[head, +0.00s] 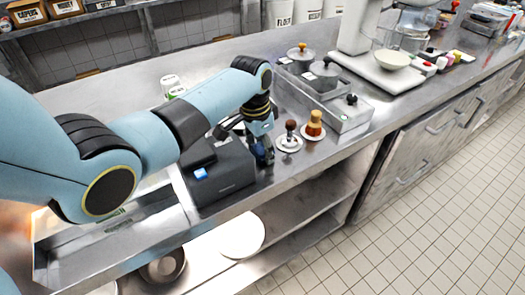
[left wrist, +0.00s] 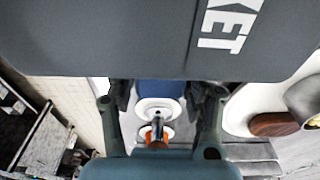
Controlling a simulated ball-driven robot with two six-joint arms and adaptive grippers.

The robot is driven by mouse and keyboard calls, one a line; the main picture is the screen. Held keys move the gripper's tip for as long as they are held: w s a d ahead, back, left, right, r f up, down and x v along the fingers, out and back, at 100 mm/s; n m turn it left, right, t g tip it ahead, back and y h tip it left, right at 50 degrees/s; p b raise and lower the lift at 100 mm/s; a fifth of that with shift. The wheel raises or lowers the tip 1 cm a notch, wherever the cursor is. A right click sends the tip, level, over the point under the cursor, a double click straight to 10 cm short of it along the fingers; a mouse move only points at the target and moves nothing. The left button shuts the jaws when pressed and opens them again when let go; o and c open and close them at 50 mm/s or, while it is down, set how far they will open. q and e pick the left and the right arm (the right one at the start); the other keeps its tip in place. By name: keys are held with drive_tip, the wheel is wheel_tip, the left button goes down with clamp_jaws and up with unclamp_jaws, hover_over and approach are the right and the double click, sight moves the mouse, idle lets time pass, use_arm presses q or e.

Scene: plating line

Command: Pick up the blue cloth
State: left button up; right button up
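My left gripper (head: 262,150) reaches down just right of the dark box on the counter. In the left wrist view its two fingers (left wrist: 160,95) stand well apart. A dark blue piece (left wrist: 160,89), which looks like the blue cloth, fills the gap between the fingertips. I cannot tell whether the fingers touch it. In the head view, a bit of dark blue shows at the fingertips, mostly hidden by the gripper. My right gripper is in neither view.
The dark box (head: 222,172), with lettering ending "KET" in the wrist view, stands close to the gripper. A dark-knobbed tool (head: 290,137) and an orange-brown one (head: 314,125) stand on white saucers to the right.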

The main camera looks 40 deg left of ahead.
use_arm(q)
drive_tip(key=c, duration=0.5)
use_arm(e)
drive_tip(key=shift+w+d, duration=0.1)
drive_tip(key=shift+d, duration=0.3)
use_arm(q)
drive_tip(key=shift+r, duration=0.4)
drive_tip(key=r, duration=0.2)
drive_tip(key=d+r, duration=0.1)
drive_tip(key=shift+w+r+b, duration=0.25)
drive_tip(key=shift+r+b, duration=0.05)
drive_tip(key=shift+r, duration=0.1)
drive_tip(key=w+d+r, duration=0.1)
drive_tip(key=d+r, duration=0.1)
drive_tip(key=d, duration=0.1)
drive_tip(key=w+d+r+b, duration=0.1)
drive_tip(key=d+r, duration=0.1)
drive_tip(key=d, duration=0.1)
drive_tip(key=w+d+r+b, duration=0.1)
drive_tip(key=d+r, duration=0.1)
drive_tip(key=d, duration=0.2)
drive_tip(key=shift+w+r, duration=0.2)
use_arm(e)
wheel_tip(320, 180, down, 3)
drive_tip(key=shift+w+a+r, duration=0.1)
